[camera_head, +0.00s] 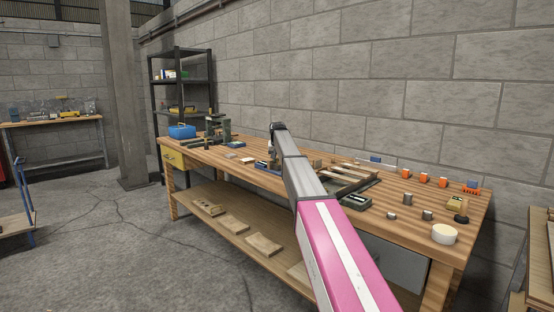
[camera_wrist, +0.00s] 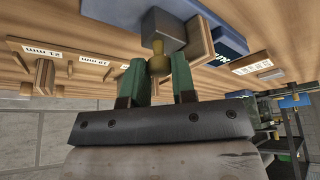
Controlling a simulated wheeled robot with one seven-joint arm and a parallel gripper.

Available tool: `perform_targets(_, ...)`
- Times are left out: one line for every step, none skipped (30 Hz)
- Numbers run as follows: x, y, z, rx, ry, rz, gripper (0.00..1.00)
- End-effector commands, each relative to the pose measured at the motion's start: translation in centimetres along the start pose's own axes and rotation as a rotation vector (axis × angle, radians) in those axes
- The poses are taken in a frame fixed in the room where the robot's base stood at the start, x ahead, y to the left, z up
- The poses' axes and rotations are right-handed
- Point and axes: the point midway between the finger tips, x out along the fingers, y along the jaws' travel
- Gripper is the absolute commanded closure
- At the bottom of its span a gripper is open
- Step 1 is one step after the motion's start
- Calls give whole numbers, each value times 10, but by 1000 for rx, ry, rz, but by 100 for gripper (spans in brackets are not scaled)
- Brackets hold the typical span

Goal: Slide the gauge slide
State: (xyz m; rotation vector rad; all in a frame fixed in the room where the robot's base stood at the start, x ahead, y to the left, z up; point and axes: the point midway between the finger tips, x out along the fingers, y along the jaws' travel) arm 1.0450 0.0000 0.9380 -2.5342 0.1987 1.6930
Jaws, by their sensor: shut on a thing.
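The gauge slide (camera_wrist: 163,28) shows in the wrist view as a grey block with a brass knob (camera_wrist: 159,62) on its near side. It sits against a dark blue base (camera_wrist: 230,42). My gripper (camera_wrist: 158,72) has its two green fingers on either side of the knob, shut on it. In the head view my arm reaches over the workbench (camera_head: 400,174) and hides most of the gripper and slide; a bit of blue shows beside the arm's end.
Wooden pieces stand by white millimetre labels (camera_wrist: 95,60) in the wrist view. In the head view, a blue box (camera_head: 182,131) stands at the bench's far end. Grey cylinders (camera_head: 407,199), a cream round piece (camera_head: 444,234) and several orange items (camera_head: 424,177) are at the right.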

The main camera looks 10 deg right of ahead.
Motion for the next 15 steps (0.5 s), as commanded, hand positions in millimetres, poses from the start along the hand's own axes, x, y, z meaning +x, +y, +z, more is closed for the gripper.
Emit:
perform_targets(-3,7,8,1,0,1,100)
perform_targets(-4,10,11,2,0,1,100)
perform_targets(-6,14,15,2,0,2,100)
perform_targets(-6,17,17,1,0,1,100)
perform_targets(-7,18,17,1,0,1,100)
perform_targets(-7,18,17,1,-1,2,100)
perform_targets(-7,18,17,0,-1,2,100)
perform_targets(-7,18,17,0,-2,3,100)
perform_targets(-7,18,17,0,-3,3,100)
perform_targets(-7,18,17,0,-3,4,100)
perform_targets(-7,19,17,0,-4,4,100)
perform_targets(-7,19,17,0,-4,4,100)
perform_targets(-7,19,18,0,-5,5,65)
perform_targets(-7,19,18,0,-5,5,56)
perform_targets(-7,19,17,0,-4,4,50)
